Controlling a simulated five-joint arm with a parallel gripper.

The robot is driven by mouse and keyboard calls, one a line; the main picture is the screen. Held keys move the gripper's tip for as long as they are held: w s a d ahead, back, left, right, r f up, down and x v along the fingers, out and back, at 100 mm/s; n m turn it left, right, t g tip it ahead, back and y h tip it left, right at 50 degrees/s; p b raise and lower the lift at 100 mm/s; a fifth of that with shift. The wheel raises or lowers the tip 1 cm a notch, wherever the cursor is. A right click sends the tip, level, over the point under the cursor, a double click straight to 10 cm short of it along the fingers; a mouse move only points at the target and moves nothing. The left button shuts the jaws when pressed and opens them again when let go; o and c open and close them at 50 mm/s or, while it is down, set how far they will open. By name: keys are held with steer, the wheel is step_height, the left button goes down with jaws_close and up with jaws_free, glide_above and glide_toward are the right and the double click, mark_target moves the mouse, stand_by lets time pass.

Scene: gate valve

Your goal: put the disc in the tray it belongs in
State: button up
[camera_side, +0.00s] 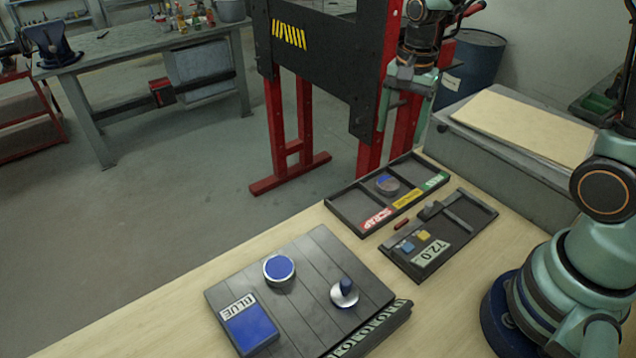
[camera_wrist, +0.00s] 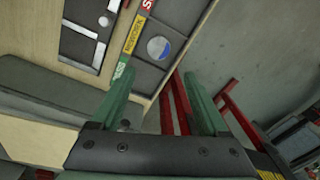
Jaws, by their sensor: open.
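A round disc (camera_side: 387,184), part blue and part grey, lies in the middle compartment of the dark three-part tray (camera_side: 345,201), behind the yellow label. It also shows in the wrist view (camera_wrist: 158,47). The tray's labels are a red SCRAP, a yellow one reading REWORK in the wrist view, and a green one. My gripper (camera_wrist: 158,75) is open and empty. In the side view my gripper (camera_side: 408,85) is high above and behind the tray, apart from the disc.
A dark slatted board (camera_side: 310,255) at front carries a blue-topped round piece (camera_side: 279,269), a shiny knob (camera_side: 344,293) and a BLUE card (camera_side: 250,328). A panel reading 72.0 (camera_side: 430,252) sits beside the tray. A grey box (camera_side: 480,145) stands behind right.

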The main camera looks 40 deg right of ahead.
steer(key=s+a+r+n+t, duration=0.4)
steer(key=s+r+n, duration=0.5)
steer(key=n, duration=0.4)
steer(key=shift+r+t, duration=0.4)
steer(key=shift+t, duration=0.1)
steer(key=shift+s, duration=0.1)
